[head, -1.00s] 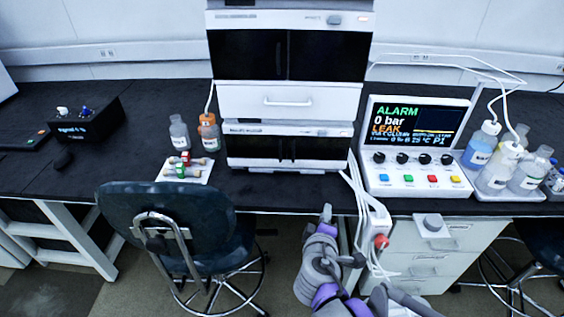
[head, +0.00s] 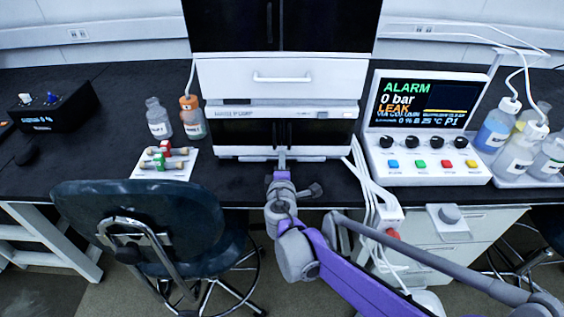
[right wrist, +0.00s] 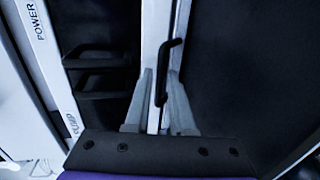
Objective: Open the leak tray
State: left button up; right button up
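The leak tray shows as a white strip along the foot of the lower dark-fronted module, in the head view (head: 240,151) and in the right wrist view (right wrist: 152,35). In the right wrist view a black handle (right wrist: 172,52) stands out from the strip. My right gripper (head: 282,157) is at the middle of the tray's front. In the right wrist view its two fingers (right wrist: 160,92) are apart, one on each side of the handle's near end. I cannot tell whether they touch it. The tray looks closed, flush under the module. My left gripper is not in view.
A white drawer (head: 240,73) with a bar handle sits above the lower module. A control box (head: 425,173) with an alarm screen stands right, beside white cables. Bottles (head: 158,120) and a small white plate (head: 150,176) are left. A chair (head: 140,215) stands in front.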

jog(key=shift+w+f, duration=0.15)
jog(key=shift+w, duration=0.45)
grip_shut()
dwell(1.1)
